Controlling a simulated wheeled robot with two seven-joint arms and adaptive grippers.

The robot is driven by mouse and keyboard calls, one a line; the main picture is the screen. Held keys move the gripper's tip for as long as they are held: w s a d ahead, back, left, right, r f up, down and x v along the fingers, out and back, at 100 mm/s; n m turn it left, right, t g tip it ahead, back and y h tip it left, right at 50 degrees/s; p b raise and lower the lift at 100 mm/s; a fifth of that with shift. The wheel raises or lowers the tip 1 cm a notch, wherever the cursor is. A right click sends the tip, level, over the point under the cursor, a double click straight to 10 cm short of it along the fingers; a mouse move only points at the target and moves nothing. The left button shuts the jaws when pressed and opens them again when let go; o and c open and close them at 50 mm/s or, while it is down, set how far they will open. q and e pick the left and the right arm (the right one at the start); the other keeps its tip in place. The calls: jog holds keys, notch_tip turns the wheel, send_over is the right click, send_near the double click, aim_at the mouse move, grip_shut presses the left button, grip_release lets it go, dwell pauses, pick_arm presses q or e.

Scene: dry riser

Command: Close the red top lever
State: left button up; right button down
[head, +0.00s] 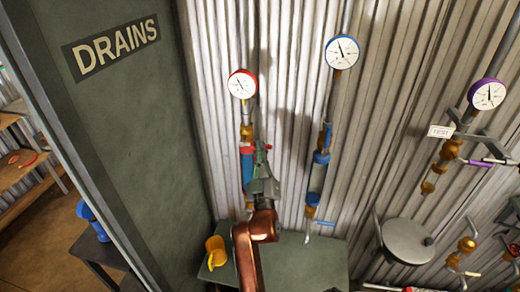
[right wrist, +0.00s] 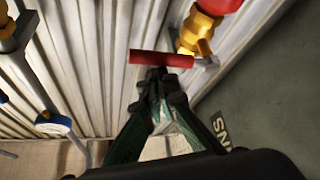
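The red top lever (right wrist: 161,58) crosses the upper middle of the right wrist view, beside a brass valve (right wrist: 195,33). My left gripper is not in view.
A blue-rimmed gauge (head: 342,52) and its pipe stand to the right, a purple-rimmed gauge (head: 488,94) farther right. The green DRAINS panel (head: 125,120) is close on the left.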

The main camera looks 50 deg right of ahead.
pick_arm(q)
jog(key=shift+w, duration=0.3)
pick_arm(e)
jog(key=shift+d+f, duration=0.1)
jog(key=shift+f, duration=0.05)
notch_tip(320, 180, up, 10)
dwell(0.3)
